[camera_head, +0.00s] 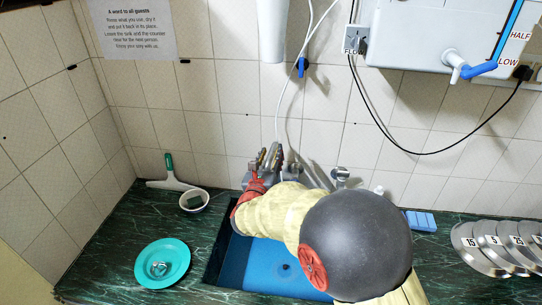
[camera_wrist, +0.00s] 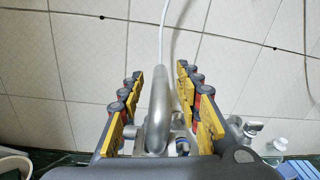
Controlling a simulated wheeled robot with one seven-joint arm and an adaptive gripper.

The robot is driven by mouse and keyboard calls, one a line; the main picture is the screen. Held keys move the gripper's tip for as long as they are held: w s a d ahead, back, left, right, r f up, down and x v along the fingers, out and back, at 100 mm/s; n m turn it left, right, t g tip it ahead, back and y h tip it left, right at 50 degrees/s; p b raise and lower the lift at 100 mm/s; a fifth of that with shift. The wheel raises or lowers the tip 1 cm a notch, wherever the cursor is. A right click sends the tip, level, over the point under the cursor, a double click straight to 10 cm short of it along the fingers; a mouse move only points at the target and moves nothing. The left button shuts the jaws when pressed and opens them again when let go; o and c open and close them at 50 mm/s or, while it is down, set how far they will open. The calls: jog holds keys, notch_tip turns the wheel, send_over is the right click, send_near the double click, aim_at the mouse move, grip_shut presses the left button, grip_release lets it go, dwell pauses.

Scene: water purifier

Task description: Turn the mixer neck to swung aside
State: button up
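The mixer neck (camera_wrist: 160,95) is a silver curved tube, seen in the wrist view rising between the two fingers of my gripper (camera_wrist: 160,75). The yellow-padded fingers stand on either side of the neck, with a narrow gap showing on each side, so the gripper looks open around it. In the head view my gripper (camera_head: 270,158) is at the back of the sink, near the wall. There the arm and fingers hide most of the neck. The blue sink basin (camera_head: 262,262) is partly covered by my arm.
A silver tap (camera_head: 342,177) stands right of the gripper by the wall. A white bowl (camera_head: 194,200), a squeegee (camera_head: 172,176) and a teal plate (camera_head: 161,264) are on the left counter. Blue sponges (camera_head: 420,221) and metal lids (camera_head: 490,245) lie right. A white tank (camera_head: 440,38) hangs above.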

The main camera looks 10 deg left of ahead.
jog(key=c, duration=0.3)
grip_shut()
dwell(0.7)
